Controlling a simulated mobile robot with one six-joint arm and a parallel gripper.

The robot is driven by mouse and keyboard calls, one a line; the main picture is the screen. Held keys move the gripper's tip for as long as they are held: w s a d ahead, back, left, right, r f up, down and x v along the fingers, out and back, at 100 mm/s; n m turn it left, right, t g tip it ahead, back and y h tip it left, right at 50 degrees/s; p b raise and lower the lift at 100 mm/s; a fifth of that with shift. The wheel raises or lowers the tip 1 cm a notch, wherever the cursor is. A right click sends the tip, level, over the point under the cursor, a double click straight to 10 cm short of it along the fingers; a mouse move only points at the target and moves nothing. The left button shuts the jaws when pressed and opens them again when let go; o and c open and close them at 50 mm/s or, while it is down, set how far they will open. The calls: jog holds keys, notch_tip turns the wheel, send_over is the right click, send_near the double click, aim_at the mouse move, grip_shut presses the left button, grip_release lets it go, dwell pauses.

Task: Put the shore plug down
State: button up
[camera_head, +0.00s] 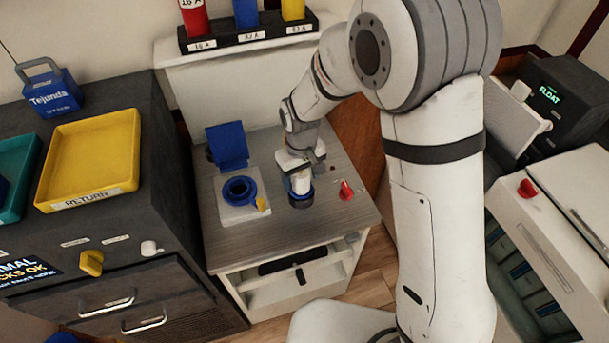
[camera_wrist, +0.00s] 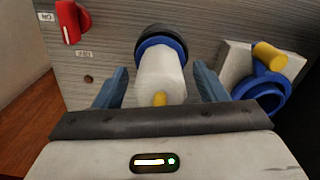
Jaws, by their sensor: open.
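The shore plug (camera_head: 300,186) has a white body, a blue ring and a dark base. It stands on the grey wood-grain counter (camera_head: 265,222), right of the blue socket. In the wrist view the plug (camera_wrist: 162,72) has its dark end towards the counter, with a yellow piece on its near end. My gripper (camera_head: 301,165) is over the plug. In the wrist view my gripper (camera_wrist: 160,84) is open, with one blue finger on each side of the plug and gaps visible between. The blue socket (camera_head: 240,190) has its lid up.
A red switch (camera_head: 346,190) sits on the counter right of the plug. A rack of coloured plugs (camera_head: 248,33) stands behind. A yellow return tray (camera_head: 92,150) lies on the dark cabinet at left. Bare counter shows in front of the plug.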

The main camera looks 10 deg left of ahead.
notch_tip(320, 180, up, 12)
jog(key=b, duration=0.1)
jog(key=shift+r+b, duration=0.15)
jog(key=shift+b, duration=0.25)
jog(key=s+d+r+m+t, duration=0.1)
jog(key=d+r+m, duration=0.15)
jog(key=d, duration=0.45)
jog(key=s+d+r+m, duration=0.1)
jog(key=s+d+r, duration=0.15)
jog(key=d, duration=0.35)
jog(key=s+d+m+t, duration=0.1)
jog(key=s+d+m, duration=0.1)
jog(key=s+d, duration=0.3)
jog(key=s+d+r+m+t, duration=0.1)
jog(key=s+d+m, duration=0.2)
jog(key=d, duration=0.7)
jog(key=s, duration=0.2)
jog(key=shift+s, duration=0.3)
jog(key=shift+a+r, duration=0.1)
jog(key=shift+c, duration=0.4)
